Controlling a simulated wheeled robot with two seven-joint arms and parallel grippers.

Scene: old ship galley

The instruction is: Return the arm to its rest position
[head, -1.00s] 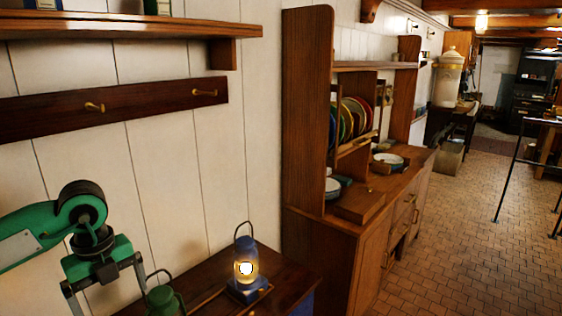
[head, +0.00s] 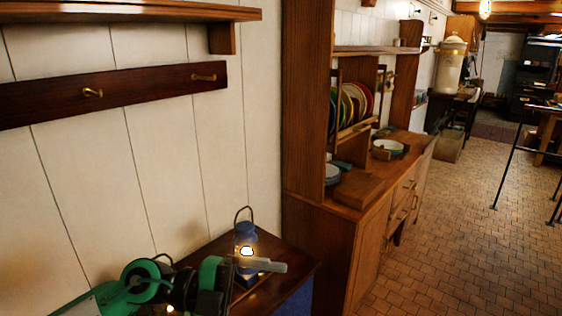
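My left arm, green and black, comes in from the lower left. Its gripper (head: 268,266) points to the right, with grey fingers seen edge-on in front of the lower part of a lit blue lantern (head: 245,233). I cannot tell whether the fingers are apart or touch the lantern. The lantern stands upright on a dark wooden side table (head: 283,258), its wire handle up. A second lantern is mostly hidden behind my arm; its handle loop and a small glow show. My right gripper is not in view.
A wall shelf (head: 120,20) and a dark peg rail (head: 130,92) with brass hooks are above the table. A wooden dresser (head: 325,235) with plates (head: 355,103) stands close at the table's right. The tiled floor (head: 470,240) beyond is open, with black railings at the far right.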

